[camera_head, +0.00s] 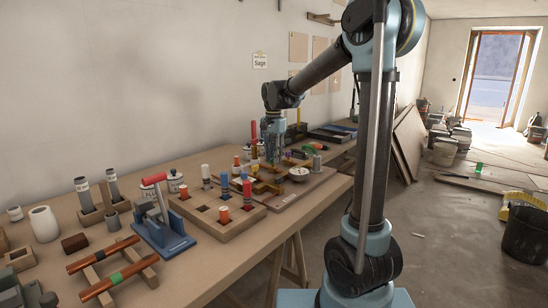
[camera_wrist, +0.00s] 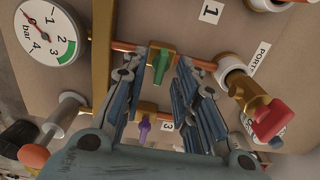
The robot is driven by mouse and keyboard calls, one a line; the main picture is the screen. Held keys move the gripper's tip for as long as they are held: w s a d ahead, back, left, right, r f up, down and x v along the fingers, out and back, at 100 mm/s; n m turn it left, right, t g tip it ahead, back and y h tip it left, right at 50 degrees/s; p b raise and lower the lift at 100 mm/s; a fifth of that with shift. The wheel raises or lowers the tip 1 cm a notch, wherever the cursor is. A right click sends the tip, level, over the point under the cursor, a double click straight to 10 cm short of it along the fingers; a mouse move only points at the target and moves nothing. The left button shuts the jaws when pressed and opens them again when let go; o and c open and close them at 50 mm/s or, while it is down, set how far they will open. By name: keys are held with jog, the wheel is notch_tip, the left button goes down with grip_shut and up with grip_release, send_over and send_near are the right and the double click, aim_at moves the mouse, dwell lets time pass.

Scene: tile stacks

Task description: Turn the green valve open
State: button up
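The green valve (camera_wrist: 161,65) has a short green handle on a copper pipe, seen in the wrist view. My gripper (camera_wrist: 167,72) is open, with one finger left of the green handle and the other to its right. The handle shows between the fingertips, with a gap visible on the right; contact cannot be told. In the head view my gripper (camera_head: 272,152) points down over the valve board (camera_head: 308,190). The green handle cannot be made out there.
A purple valve (camera_wrist: 143,127) sits near the green one, and a red-handled valve (camera_wrist: 270,120) is at right. A pressure gauge (camera_wrist: 47,32) is at upper left. In the head view, a wooden peg tray (camera_head: 222,232) and a blue clamp stand (camera_head: 163,237) stand nearer on the table.

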jog(key=shift+f, duration=0.1)
grip_shut()
jog(key=shift+n, duration=0.3)
jog(key=n, duration=0.3)
jog(key=shift+a+n, duration=0.1)
jog(key=shift+n, duration=0.2)
jog(key=n, duration=0.3)
jog(key=shift+a+n, duration=0.1)
jog(key=shift+n, duration=0.2)
jog(key=n, duration=0.5)
jog(key=shift+a, duration=0.1)
jog(key=n, duration=0.5)
